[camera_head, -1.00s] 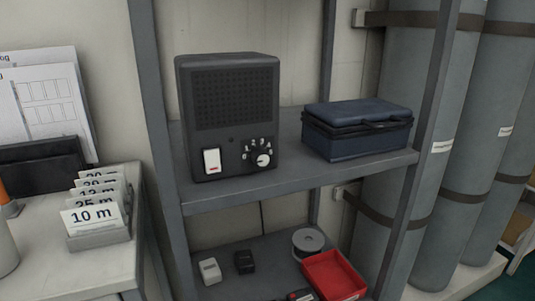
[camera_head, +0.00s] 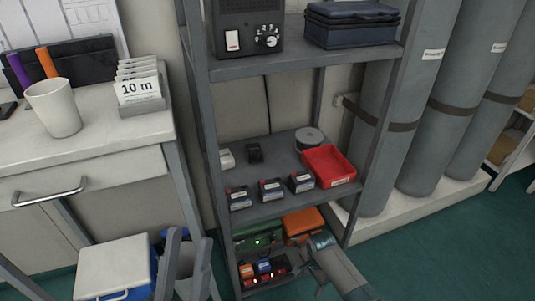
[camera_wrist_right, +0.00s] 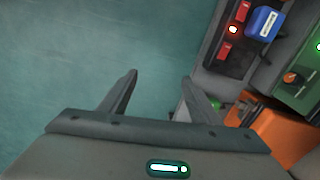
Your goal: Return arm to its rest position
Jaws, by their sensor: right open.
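My right gripper (camera_head: 310,264) is low at the front of the shelf rack's bottom level, its arm coming in from the lower right. In the right wrist view its two fingers (camera_wrist_right: 160,78) are spread with only green floor between them. Beside them, to the right, are the bottom shelf's contents. The rest of my left arm is out of view.
The grey rack (camera_head: 300,60) holds a speaker box (camera_head: 248,20), a blue case (camera_head: 352,25), a red tray (camera_head: 328,166), and, at the bottom, a charger (camera_wrist_right: 232,35) and an orange case (camera_head: 303,224). A desk (camera_head: 100,150) stands left, a cooler (camera_head: 115,268) below. Gas cylinders stand right. Floor is clear at lower right.

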